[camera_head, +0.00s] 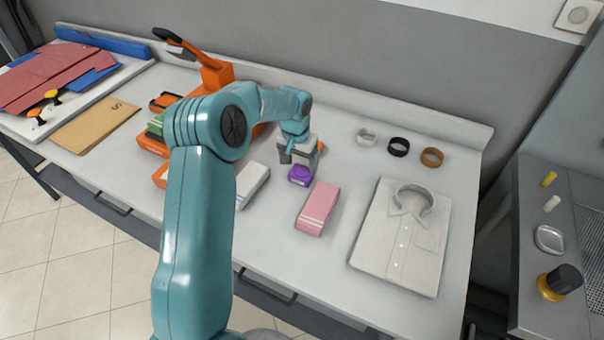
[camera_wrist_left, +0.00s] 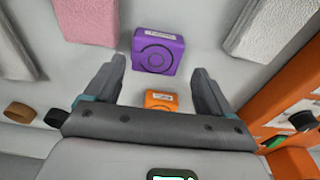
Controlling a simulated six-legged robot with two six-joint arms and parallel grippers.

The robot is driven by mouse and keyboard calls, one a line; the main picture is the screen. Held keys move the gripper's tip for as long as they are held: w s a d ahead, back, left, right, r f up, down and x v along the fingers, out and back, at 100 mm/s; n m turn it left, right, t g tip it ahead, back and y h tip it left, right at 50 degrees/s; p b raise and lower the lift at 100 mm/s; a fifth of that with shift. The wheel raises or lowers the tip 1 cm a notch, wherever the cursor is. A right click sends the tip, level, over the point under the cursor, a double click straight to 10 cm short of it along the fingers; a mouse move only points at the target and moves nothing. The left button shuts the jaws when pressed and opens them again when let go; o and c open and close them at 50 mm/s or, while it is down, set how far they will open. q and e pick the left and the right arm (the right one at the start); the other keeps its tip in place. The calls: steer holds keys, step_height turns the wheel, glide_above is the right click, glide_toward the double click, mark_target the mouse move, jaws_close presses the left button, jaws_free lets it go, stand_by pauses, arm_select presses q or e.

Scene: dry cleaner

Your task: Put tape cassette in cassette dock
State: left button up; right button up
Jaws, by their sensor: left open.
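A purple tape cassette (camera_head: 300,175) lies on the white table below my left gripper (camera_head: 296,160). In the left wrist view the purple cassette (camera_wrist_left: 158,50) has a pale label and lies just beyond the fingertips. An orange cassette (camera_wrist_left: 160,100) shows between the fingers, nearer the palm; only a sliver of it (camera_head: 320,147) shows in the head view. My left gripper is open and points down, holding nothing. The orange unit (camera_head: 214,76) at the left, perhaps the cassette dock, is partly hidden by my arm; its side (camera_wrist_left: 285,90) shows in the wrist view. My right gripper is not in view.
A pink folded cloth (camera_head: 318,208), a white folded cloth (camera_head: 252,183) and a folded shirt (camera_head: 405,235) lie nearby. White, black and brown rings (camera_head: 398,147) lie at the back right. Envelopes (camera_head: 95,125) and red cloth (camera_head: 55,75) are far left.

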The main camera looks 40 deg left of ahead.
mark_target(301, 172)
arm_select(q)
steer(key=shift+d+f+p, duration=0.15)
steer(key=shift+f+p, duration=0.2)
steer(key=shift+f, duration=0.15)
steer(key=shift+d+f+p, duration=0.15)
steer(key=shift+f+p, duration=0.2)
steer(key=shift+f, duration=0.15)
steer(key=f, duration=0.2)
steer(key=w+f, duration=0.1)
steer(key=shift+a, duration=0.25)
steer(key=shift+s+d+r, duration=0.1)
steer(key=shift+s+r, duration=0.15)
steer(key=shift+r, duration=0.05)
steer(key=shift+c, duration=0.3)
steer(key=c, duration=0.5)
steer(key=shift+w+f, duration=0.1)
steer(key=shift+c, duration=1.3)
